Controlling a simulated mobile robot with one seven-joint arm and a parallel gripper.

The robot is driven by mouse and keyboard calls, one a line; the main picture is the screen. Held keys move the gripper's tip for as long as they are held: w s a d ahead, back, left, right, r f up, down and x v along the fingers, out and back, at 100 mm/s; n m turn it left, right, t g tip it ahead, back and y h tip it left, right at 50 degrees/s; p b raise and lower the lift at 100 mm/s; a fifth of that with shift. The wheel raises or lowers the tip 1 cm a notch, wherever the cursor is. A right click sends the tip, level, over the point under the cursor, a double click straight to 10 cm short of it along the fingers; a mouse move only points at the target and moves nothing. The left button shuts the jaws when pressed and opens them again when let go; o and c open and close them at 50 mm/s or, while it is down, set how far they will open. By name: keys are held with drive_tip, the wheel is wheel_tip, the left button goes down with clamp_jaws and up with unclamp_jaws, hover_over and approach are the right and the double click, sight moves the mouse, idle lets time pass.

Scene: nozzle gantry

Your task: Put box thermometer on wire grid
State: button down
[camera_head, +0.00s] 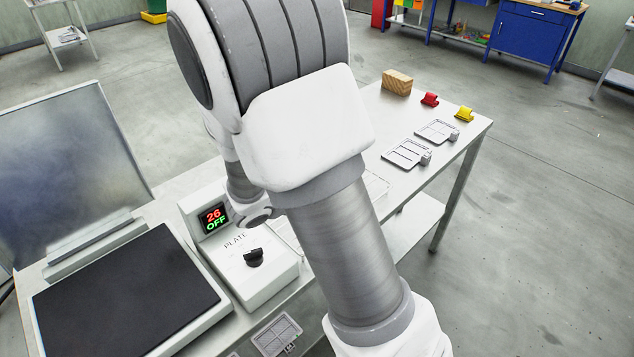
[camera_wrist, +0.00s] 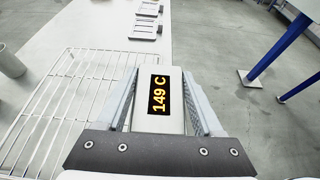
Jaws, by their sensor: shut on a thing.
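I cannot tell whether the box touches anything below. In the head view, my arm hides the gripper and the box; only parts of the wire grid (camera_head: 376,187) show beside the arm.
A hot plate (camera_head: 125,295) with a raised panel stands at left, its control box (camera_head: 245,262) showing "26 OFF". Two flat frames (camera_head: 407,152), a wooden block (camera_head: 397,82), a red piece (camera_head: 430,99) and a yellow piece (camera_head: 464,114) lie at the table's far end. A grey cylinder (camera_wrist: 10,62) stands left.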

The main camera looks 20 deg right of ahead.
drive_tip(key=w+d+f, duration=0.1)
drive_tip(key=w+f, duration=0.1)
drive_tip(key=w, duration=0.1)
drive_tip(key=w+d+f, duration=0.1)
drive_tip(key=w+f, duration=0.1)
drive_tip(key=w, duration=0.1)
drive_tip(key=w+d+f, duration=0.1)
drive_tip(key=w+f, duration=0.1)
drive_tip(key=w, duration=0.2)
drive_tip(key=shift+w+d+f, duration=0.1)
drive_tip(key=shift+d+f, duration=0.15)
drive_tip(key=shift+d, duration=0.15)
drive_tip(key=shift+f+b, duration=0.3)
drive_tip(key=shift+f, duration=1.7)
drive_tip(key=shift+f, duration=0.15)
drive_tip(key=shift+c, duration=0.2)
unclamp_jaws()
